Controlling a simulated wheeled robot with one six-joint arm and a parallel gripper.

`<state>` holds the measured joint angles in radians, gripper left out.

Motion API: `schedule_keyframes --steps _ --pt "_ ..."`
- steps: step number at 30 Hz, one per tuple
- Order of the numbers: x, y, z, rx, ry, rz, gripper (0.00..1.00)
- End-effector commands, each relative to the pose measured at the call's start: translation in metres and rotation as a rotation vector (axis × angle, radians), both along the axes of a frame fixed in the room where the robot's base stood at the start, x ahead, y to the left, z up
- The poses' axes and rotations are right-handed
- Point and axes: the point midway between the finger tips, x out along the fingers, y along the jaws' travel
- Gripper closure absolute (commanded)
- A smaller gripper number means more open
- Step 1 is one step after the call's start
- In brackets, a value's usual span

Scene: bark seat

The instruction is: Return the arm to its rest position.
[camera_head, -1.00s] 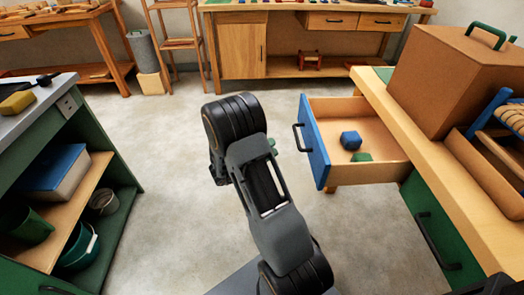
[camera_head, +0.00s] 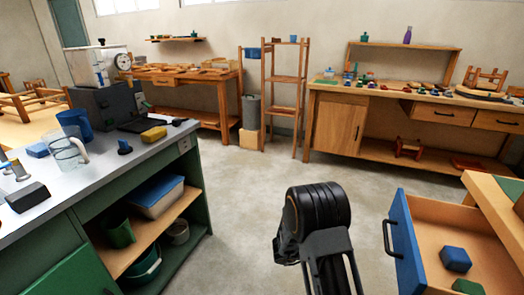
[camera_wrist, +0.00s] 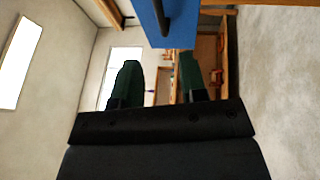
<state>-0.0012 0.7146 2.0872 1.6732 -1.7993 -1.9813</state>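My arm shows at the bottom of the head view, folded upward with its black joint uppermost; the gripper itself is hidden there. In the wrist view my gripper (camera_wrist: 160,85) has its two dark green fingers apart, with nothing between them. The blue front of an open drawer (camera_wrist: 168,22) shows beyond the fingers at the top of the wrist view. In the head view that drawer (camera_head: 405,245) stands open to the right of my arm, apart from it in the picture. A blue block (camera_head: 455,259) and a green piece (camera_head: 467,287) lie inside it.
A grey-topped green counter (camera_head: 95,165) with a jug (camera_head: 68,152) and a yellow sponge (camera_head: 153,133) stands at left. Wooden workbenches (camera_head: 340,125) and a narrow shelf rack (camera_head: 284,100) line the back. The concrete floor (camera_head: 240,200) between is clear.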

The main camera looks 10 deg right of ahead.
Motion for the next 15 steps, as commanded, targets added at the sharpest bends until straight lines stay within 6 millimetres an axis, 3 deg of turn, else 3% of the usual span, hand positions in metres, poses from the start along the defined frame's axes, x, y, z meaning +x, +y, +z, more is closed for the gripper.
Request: schedule_keyframes --steps 2,5,9,12,15 --pt "0.001 -0.001 -0.002 0.004 -0.044 0.011 0.61" --pt "0.011 -0.004 -0.020 0.091 -0.191 0.091 0.61" --pt "0.047 -0.001 -0.068 0.363 -0.455 0.304 0.61" --pt "0.078 0.021 -0.088 0.643 -0.649 0.441 0.61" --pt "0.101 0.057 -0.083 0.948 -0.793 0.520 0.61"
